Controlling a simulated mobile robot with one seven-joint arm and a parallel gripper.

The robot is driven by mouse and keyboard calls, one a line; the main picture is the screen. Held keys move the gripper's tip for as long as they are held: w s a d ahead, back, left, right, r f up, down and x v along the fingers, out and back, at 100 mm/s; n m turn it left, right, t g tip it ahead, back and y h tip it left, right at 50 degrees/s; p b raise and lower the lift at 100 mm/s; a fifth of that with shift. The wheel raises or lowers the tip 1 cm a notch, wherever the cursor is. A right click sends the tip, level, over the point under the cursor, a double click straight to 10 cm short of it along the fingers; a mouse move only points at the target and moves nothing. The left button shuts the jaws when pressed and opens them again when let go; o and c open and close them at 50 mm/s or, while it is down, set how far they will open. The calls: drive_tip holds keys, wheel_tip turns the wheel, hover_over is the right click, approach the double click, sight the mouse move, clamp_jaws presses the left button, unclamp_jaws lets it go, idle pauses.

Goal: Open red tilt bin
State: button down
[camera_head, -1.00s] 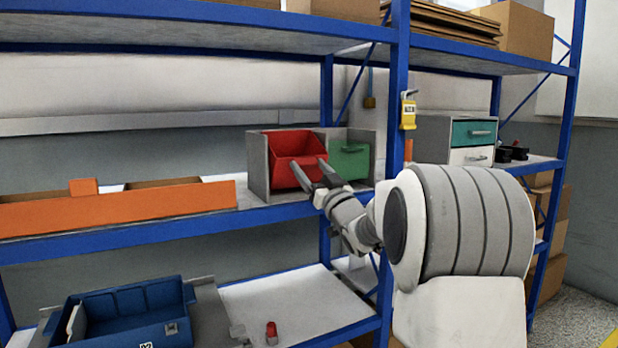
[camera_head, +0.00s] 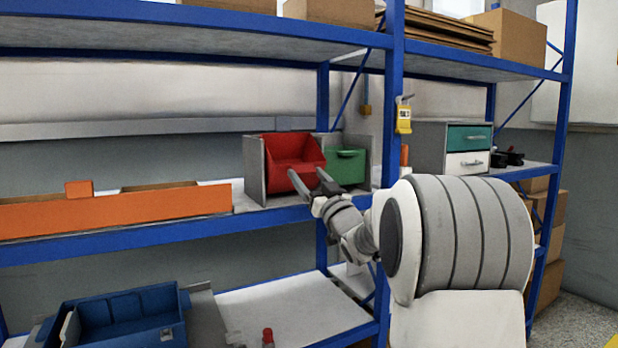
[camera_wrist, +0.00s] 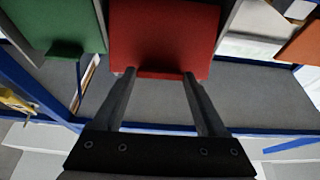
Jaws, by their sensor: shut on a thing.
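The red tilt bin (camera_head: 292,150) sits in the left bay of a grey two-bay housing on the middle shelf. Its front leans outward, with the inner back wall showing above the front panel. My gripper (camera_head: 307,177) is at the bin's lower front edge, and its two fingers are apart. In the wrist view, my gripper (camera_wrist: 159,75) has its fingertips on either side of the bottom lip of the red bin (camera_wrist: 163,35), holding it between them. The exact contact is hard to see.
A green bin (camera_head: 346,166) with a handle fills the bay to the right. An orange tray (camera_head: 115,212) lies left on the same shelf. A blue shelf post (camera_head: 392,110) stands right of the housing. A blue crate (camera_head: 125,318) and a red item (camera_head: 268,338) are on the lower shelf.

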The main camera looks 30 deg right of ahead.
drive_tip(key=shift+c, duration=0.9)
unclamp_jaws()
drive_tip(key=shift+w+f, duration=0.2)
drive_tip(key=shift+f, duration=0.4)
drive_tip(key=shift+o, duration=0.9)
drive_tip(key=p+v, duration=0.1)
drive_tip(key=v, duration=1.6)
drive_tip(key=shift+s, duration=0.3)
drive_tip(key=shift+r, duration=0.15)
